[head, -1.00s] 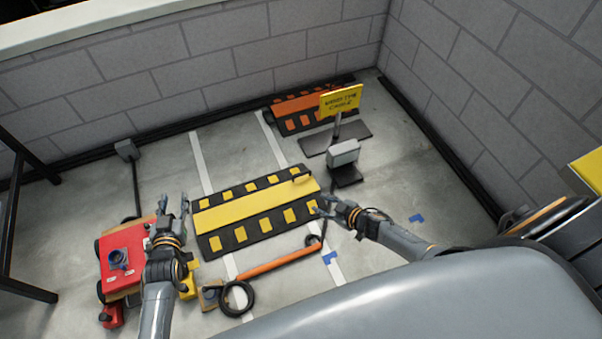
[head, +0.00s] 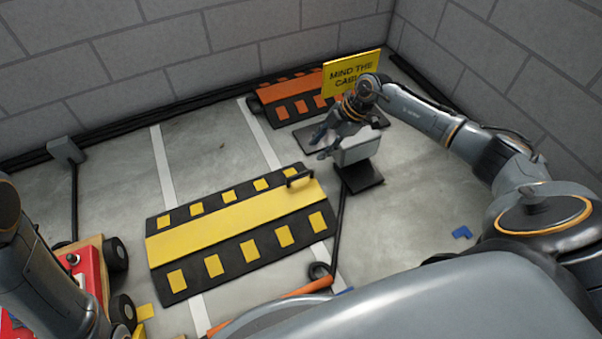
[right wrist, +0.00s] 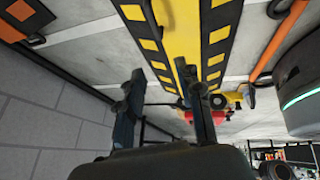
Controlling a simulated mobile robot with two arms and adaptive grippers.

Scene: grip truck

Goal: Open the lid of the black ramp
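The black ramp (head: 170,284) lies on the floor with yellow patches on its slopes. Its yellow lid (head: 225,222) lies flat along the middle, shut. A small dark handle (head: 299,178) stands up at the lid's right end. My right gripper (head: 322,148) is above and beyond the ramp's right end, apart from the handle. In the right wrist view, its two fingers (right wrist: 163,100) are spread with nothing between them, and the yellow lid (right wrist: 186,35) shows past them. My left arm is at the left edge of the head view; its gripper is out of frame.
A grey box on a black stand (head: 358,152) is close by my right gripper. A yellow "Mind the cable" sign (head: 350,76) and an orange-lidded ramp (head: 285,92) stand behind. A red truck (head: 88,275) is at the left.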

